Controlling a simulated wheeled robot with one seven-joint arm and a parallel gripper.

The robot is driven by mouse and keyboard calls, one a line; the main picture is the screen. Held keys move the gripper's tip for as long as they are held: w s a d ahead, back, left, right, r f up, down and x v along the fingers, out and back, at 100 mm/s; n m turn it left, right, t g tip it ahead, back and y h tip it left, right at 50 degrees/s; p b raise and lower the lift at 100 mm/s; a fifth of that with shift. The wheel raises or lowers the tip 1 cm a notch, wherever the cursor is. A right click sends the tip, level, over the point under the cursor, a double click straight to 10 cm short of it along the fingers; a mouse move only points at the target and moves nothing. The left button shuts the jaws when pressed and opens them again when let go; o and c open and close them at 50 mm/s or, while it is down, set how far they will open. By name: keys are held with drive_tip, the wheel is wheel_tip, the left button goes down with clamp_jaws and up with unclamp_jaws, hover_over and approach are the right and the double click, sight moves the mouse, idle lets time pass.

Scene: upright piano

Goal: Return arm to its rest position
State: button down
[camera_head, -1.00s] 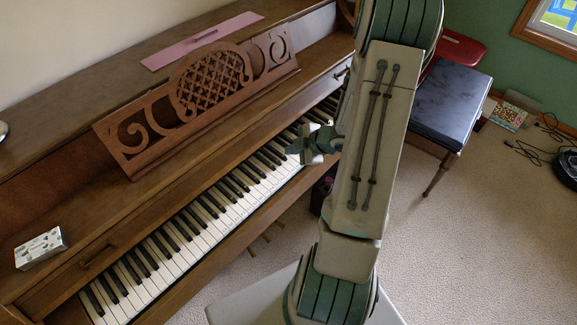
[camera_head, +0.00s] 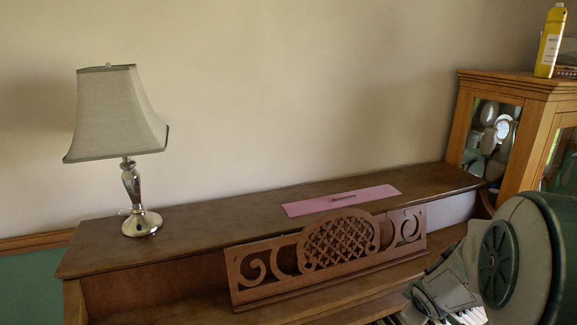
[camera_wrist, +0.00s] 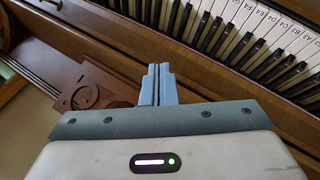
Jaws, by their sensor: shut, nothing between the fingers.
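My gripper (camera_wrist: 158,85) shows in the wrist view with its two blue-grey fingers pressed together and nothing between them. Beyond it in that view lie the piano keys (camera_wrist: 235,35) and brown wood of the piano. In the head view part of my arm fills the lower right corner, in front of the right part of the piano. My gripper's fingertips cannot be made out in the head view. The upright piano (camera_head: 200,222) stands against the wall, and its carved music stand (camera_head: 285,272) leans upright above the keyboard.
A pink folder-like sheet (camera_head: 300,208) with a thin dark item lies on the piano top. A silver lamp (camera_head: 133,190) stands at the left end. A wooden glass cabinet (camera_head: 535,88) with a yellow bottle (camera_head: 549,42) on it is at the right.

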drive_tip(key=s+a+r+m+g+y, duration=0.1)
drive_tip(key=s+a+r+m, duration=0.3)
drive_tip(key=s+a, duration=0.3)
drive_tip(key=s+a+r+m+g+y, duration=0.1)
drive_tip(key=s+a+r+m+g, duration=0.1)
drive_tip(key=s+a+r, duration=0.3)
drive_tip(key=s+a+m, duration=0.1)
drive_tip(key=s+a, duration=0.1)
drive_tip(key=s, duration=0.2)
drive_tip(key=shift+s+a+m, duration=0.2)
drive_tip(key=shift+a+m, duration=0.15)
drive_tip(key=shift+m, duration=0.05)
